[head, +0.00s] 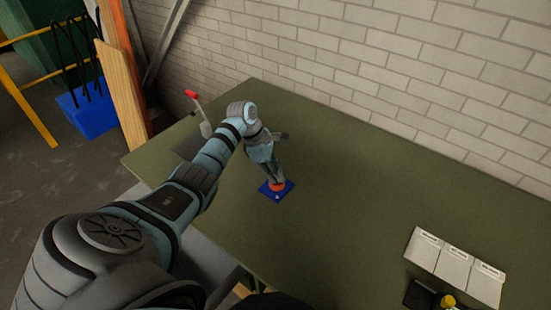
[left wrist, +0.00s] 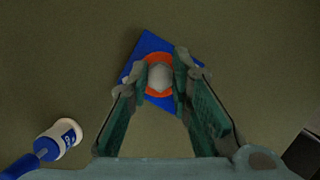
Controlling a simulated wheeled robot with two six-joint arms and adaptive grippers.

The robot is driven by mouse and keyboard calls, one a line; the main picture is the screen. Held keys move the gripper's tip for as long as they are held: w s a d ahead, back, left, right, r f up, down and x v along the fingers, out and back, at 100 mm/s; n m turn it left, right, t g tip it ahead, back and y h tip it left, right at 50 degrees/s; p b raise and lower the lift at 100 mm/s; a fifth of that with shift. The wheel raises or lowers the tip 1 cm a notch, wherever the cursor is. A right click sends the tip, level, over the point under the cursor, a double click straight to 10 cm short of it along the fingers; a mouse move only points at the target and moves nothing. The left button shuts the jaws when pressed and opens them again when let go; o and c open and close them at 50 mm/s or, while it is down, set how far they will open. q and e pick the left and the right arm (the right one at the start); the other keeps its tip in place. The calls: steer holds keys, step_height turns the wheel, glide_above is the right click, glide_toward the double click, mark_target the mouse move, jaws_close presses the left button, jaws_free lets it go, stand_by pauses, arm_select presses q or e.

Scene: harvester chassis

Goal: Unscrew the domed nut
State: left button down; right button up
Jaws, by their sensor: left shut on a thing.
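The domed nut (left wrist: 159,77) is a pale rounded piece in the left wrist view, in the middle of an orange ring (left wrist: 157,95) on a blue square base (left wrist: 150,44). The blue base also shows in the head view (head: 277,196), flat on the green table. My left gripper (left wrist: 161,78) points down over the base, with one finger on each side of the nut, and is shut on it. In the head view my left gripper (head: 274,180) hides the nut. My right gripper is not in view.
A red-tipped lever (head: 192,95) stands at the far left edge. White boxes (head: 455,262) and a yellow-topped item (head: 448,301) are at lower right. A white-and-blue cylinder (left wrist: 62,137) lies nearby.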

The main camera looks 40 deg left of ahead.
arm_select(q)
steer(key=shift+r, duration=0.1)
steer(key=shift+r+n+p, duration=0.1)
steer(key=shift+n+p, duration=0.4)
steer(key=shift+p, duration=0.1)
steer(key=shift+n+t+y, duration=0.3)
steer(key=shift+n+y, duration=0.1)
steer(key=shift+n, duration=0.1)
steer(key=n+t, duration=0.1)
steer(key=n, duration=0.2)
steer(key=shift+y, duration=0.4)
steer(key=shift+n, duration=0.5)
steer(key=n+y, duration=0.2)
steer(key=n, duration=0.2)
steer(key=shift+t, duration=0.3)
steer(key=shift+n, duration=0.3)
